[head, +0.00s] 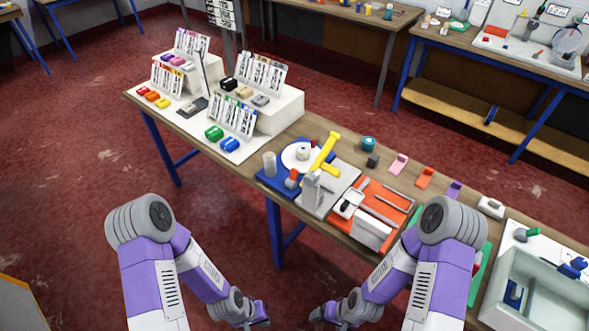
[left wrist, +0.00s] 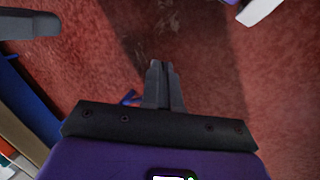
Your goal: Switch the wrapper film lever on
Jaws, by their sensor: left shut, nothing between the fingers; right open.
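A blue-based machine (head: 268,178), which looks like the wrapper, stands at the middle of the long table. It carries a white round plate (head: 290,157) with a roll on it and a grey cylinder (head: 269,163). A small red-topped part (head: 293,176) stands at its front right and may be the lever; its setting cannot be told. My left gripper (head: 264,321) is low in front of the table, apart from everything. In the left wrist view its fingers (left wrist: 163,84) are together and empty over the red floor. My right gripper (head: 319,315) is open, also low and away from the table.
Right beside the wrapper is a grey device with a yellow handle (head: 325,154), then an orange tray (head: 404,205) with tools. Card racks and coloured blocks (head: 214,132) fill the table's left end. A pale bin (head: 545,295) is at the right. The floor before the table is clear.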

